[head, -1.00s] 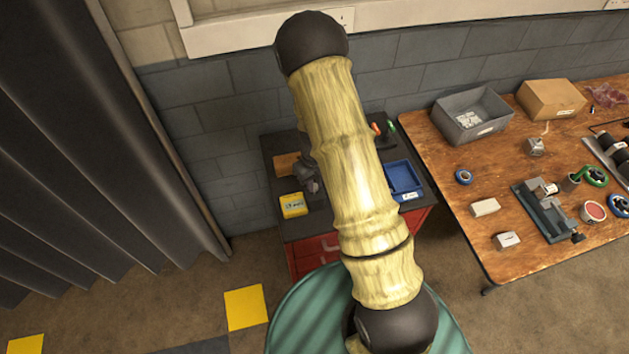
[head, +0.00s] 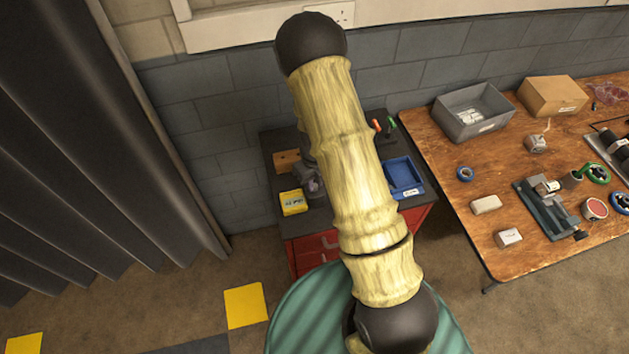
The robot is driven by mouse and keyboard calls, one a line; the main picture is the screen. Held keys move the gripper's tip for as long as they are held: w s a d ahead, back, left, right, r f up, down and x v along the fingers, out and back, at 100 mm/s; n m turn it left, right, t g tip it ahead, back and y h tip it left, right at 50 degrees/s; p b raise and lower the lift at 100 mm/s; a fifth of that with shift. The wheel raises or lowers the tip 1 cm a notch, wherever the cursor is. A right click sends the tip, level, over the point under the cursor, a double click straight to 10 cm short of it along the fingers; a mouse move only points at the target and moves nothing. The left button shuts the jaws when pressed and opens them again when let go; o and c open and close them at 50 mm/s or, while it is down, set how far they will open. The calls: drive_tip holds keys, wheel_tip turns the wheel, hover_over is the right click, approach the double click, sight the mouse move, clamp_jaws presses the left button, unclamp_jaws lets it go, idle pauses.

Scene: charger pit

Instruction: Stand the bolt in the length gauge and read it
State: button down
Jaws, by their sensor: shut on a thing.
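My gripper (head: 312,186) is a small grey shape over the dark top of the red cabinet (head: 312,245), beside a yellow box (head: 293,202). My own sleeved arm covers part of it. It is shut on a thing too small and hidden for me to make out. I cannot pick out the bolt or be sure of the length gauge. A brown wooden block (head: 286,160) lies on the cabinet top just behind and left of the gripper.
A blue tray (head: 419,180) and orange- and green-handled tools (head: 384,127) sit right of my arm on the cabinet. The wooden bench (head: 455,205) at right holds a grey bin (head: 447,112), a cardboard box (head: 553,96), a vice (head: 540,207) and tape rolls. A grey curtain (head: 80,130) hangs left.

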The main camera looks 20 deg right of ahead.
sight(315, 185)
drive_tip(key=c, duration=1.2)
unclamp_jaws()
drive_tip(key=shift+c, duration=0.2)
wheel_tip(315, 185, up, 17)
drive_tip(key=shift+r, duration=0.1)
